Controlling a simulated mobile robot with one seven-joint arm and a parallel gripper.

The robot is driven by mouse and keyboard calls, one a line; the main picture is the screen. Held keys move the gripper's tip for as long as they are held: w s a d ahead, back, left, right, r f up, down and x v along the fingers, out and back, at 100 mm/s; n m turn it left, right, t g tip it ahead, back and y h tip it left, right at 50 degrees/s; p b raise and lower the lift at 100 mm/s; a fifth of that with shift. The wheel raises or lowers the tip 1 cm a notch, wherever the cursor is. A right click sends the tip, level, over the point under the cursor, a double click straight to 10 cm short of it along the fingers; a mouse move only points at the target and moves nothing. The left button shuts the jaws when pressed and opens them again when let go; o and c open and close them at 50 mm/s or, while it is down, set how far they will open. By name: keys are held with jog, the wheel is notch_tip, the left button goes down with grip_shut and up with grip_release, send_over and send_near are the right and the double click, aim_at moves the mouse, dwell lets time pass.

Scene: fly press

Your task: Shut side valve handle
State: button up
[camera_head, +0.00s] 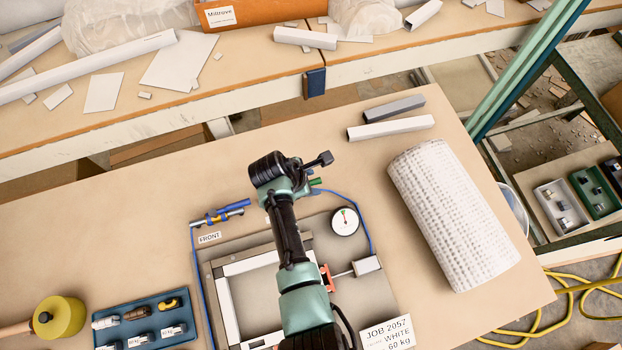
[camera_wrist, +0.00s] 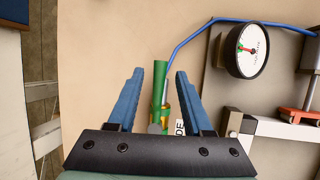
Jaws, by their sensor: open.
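The side valve's green handle (camera_wrist: 159,88) stands between the two blue fingers of my gripper (camera_wrist: 158,74) in the wrist view. The fingers are spread, with a gap on each side of the handle. The handle runs roughly in line with the blue hose beside it. The brass valve body (camera_wrist: 166,112) is partly hidden behind the handle and gripper. A label by it shows only "DE". In the head view, a small part of the green handle (camera_head: 315,182) shows beside my wrist, which hides the rest of this valve.
A second valve with a blue handle (camera_head: 233,206) sits left, labelled FRONT. A round gauge (camera_head: 344,222) and blue hose lie close on the right. A white mesh roll (camera_head: 452,215) lies farther right. A blue tray (camera_head: 140,322) and yellow mallet (camera_head: 58,318) are at lower left.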

grip_shut()
dwell(1.5)
